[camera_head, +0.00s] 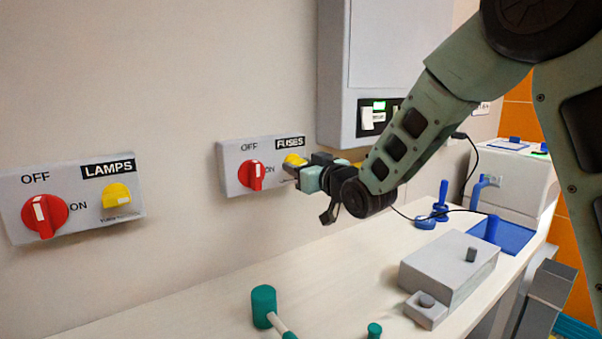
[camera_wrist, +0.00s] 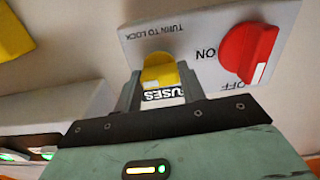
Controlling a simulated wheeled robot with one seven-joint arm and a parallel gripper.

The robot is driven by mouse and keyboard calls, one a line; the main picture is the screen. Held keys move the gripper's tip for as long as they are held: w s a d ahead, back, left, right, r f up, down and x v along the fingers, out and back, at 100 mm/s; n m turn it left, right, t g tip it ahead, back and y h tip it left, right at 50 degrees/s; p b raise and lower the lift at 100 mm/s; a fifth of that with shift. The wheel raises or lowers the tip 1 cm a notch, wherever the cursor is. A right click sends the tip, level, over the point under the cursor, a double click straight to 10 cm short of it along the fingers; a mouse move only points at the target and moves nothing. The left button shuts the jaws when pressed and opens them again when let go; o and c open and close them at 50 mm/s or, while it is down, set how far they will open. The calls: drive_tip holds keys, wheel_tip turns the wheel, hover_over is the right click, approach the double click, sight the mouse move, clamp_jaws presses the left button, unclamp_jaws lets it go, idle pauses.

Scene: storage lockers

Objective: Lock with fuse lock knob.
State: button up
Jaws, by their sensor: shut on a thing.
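The FUSES panel (camera_head: 228,182) is a grey plate on the wall with a red switch knob (camera_head: 252,175) and a yellow lock knob (camera_head: 294,160). My gripper (camera_head: 300,178) reaches the panel from the right and partly covers the yellow knob's side. In the wrist view the panel appears upside down, with the yellow knob (camera_wrist: 159,74) between the fingers of my gripper (camera_wrist: 160,88). The fingers are shut on it. The red knob (camera_wrist: 248,52) is beside it, its white mark toward OFF. "TURN TO LOCK" is printed by the yellow knob.
The LAMPS panel (camera_head: 75,200) with its red and yellow knobs is on the wall at left. A green mallet (camera_head: 264,305) and a grey box (camera_head: 448,265) are on the counter (camera_head: 330,275).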

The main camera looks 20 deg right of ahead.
drive_tip(key=shift+m, duration=0.4)
drive_tip(key=shift+f, duration=0.1)
drive_tip(key=o, duration=1)
drive_tip(key=shift+b+v, duration=3.85)
drive_tip(key=shift+v, duration=4.9)
